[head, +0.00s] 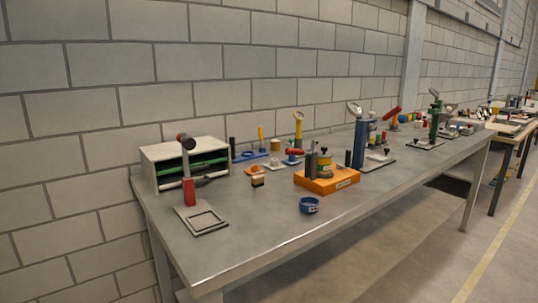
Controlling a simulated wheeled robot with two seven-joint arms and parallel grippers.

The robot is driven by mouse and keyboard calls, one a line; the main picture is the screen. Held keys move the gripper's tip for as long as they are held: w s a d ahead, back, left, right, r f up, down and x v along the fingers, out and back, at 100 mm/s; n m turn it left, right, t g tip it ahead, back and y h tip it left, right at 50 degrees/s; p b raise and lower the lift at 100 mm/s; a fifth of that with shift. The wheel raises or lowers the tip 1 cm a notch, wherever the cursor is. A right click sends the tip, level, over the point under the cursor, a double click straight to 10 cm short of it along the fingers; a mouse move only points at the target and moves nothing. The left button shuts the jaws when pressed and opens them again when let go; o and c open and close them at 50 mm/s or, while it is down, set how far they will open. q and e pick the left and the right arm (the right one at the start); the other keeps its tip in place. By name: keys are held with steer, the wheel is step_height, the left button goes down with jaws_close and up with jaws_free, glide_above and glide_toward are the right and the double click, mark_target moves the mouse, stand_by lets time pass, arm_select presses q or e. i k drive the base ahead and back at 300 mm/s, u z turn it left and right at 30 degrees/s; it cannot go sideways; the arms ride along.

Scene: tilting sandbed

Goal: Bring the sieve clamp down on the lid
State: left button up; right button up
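On the grey workbench (260,220) sits an orange base (328,184). I cannot tell whether any clamp arm touches the lid. Neither of my grippers is in view.
A blue column press (359,145) stands right of the orange base. A red-handled tool (189,188) with a square frame and a white shelf box (154,178) are at left.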

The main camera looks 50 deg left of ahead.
mark_target(288, 150)
steer(key=u, duration=2.05)
